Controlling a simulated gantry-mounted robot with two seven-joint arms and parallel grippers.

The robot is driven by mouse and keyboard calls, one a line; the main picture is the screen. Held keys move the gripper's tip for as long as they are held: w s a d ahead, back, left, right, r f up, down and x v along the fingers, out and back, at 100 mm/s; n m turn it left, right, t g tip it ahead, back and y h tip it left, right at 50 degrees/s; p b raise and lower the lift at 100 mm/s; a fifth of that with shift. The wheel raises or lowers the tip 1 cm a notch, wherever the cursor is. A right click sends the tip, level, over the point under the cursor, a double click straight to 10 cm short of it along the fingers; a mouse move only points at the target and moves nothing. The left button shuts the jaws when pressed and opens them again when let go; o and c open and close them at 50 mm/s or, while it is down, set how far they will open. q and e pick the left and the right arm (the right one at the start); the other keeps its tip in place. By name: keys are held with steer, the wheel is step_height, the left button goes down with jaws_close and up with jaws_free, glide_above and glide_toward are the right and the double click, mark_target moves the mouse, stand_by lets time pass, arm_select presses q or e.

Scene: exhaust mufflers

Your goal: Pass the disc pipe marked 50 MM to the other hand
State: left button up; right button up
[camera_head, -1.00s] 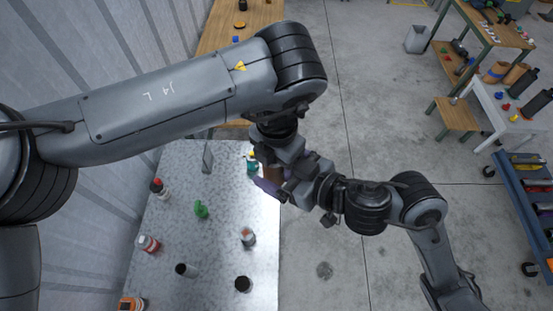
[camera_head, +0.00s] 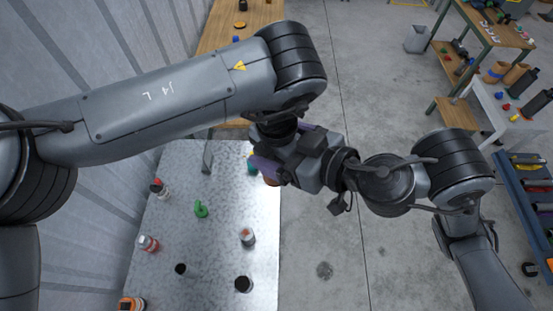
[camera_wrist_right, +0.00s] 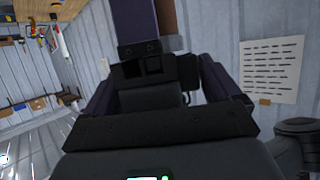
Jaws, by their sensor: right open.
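My right gripper (camera_head: 287,150) is in the middle of the head view, right under my left wrist, its purple fingers spread. In the right wrist view, its fingers (camera_wrist_right: 163,92) stand open around the dark body of my left gripper. My left gripper shows there as a black block with a purple finger (camera_wrist_right: 133,25). Beside that finger is a brown piece (camera_wrist_right: 168,25), apparently the disc pipe in the left gripper's hold. In the head view only a small reddish-brown bit of the pipe (camera_head: 271,181) shows. Its 50 MM mark is not visible.
Below is a grey metal table (camera_head: 215,270) with a green piece (camera_head: 201,209), a red-and-white can (camera_head: 149,243), dark-topped cylinders and other small items. A wooden table (camera_head: 212,42) stands behind. A blue cart (camera_head: 520,215) is at the right. Open floor lies between.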

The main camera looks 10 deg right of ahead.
steer(key=shift+r, duration=0.8)
steer(key=s+d+f+m+g, duration=0.1)
steer(key=s+f+m+g, duration=0.2)
steer(key=f, duration=0.4)
steer(key=s+d+f+m+g, duration=0.1)
steer(key=s+d+f+g, duration=0.1)
steer(key=s+f+g, duration=0.35)
steer(key=w+d+f+n+t+h, duration=0.2)
steer(key=w+f+t+h, duration=0.2)
steer(key=w+f+t, duration=0.35)
steer(key=s+d+f+m+g+h, duration=0.2)
steer(key=s+d+f, duration=0.3)
steer(key=s, duration=0.3)
steer(key=s+d+f+m+g+h, duration=0.2)
steer(key=s+d+f, duration=0.3)
steer(key=s+f, duration=0.3)
steer(key=shift+s+d+g+h, duration=0.15)
steer(key=shift+g+h, duration=0.15)
steer(key=shift+g, duration=0.6)
